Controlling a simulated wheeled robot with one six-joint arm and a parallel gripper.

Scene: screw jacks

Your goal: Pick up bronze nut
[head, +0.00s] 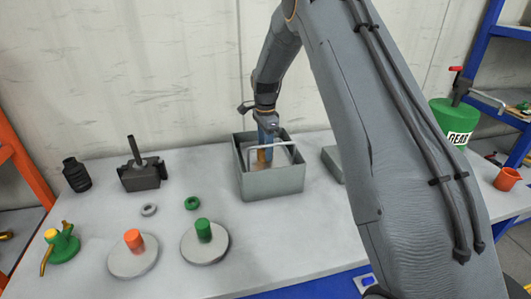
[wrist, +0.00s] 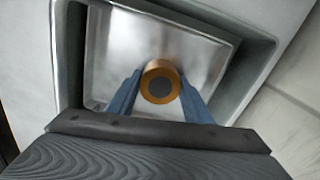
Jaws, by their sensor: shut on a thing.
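The bronze nut (wrist: 160,82) is a short ring with a dark centre, seen in the wrist view inside a square grey metal bin (wrist: 235,55). My gripper (wrist: 160,92) has its two blue fingers on either side of the nut and is shut on it. A small patch of bronze shows by the fingertips there. Whether the nut touches the bin floor cannot be told.
Left of the bin lie a green ring (head: 192,203) and a grey ring (head: 149,210). Round bases carry a green post (head: 203,230) and an orange post (head: 134,240). A dark vise-like tool (head: 141,175) and black bellows (head: 76,175) stand behind. The bin's walls surround my gripper.

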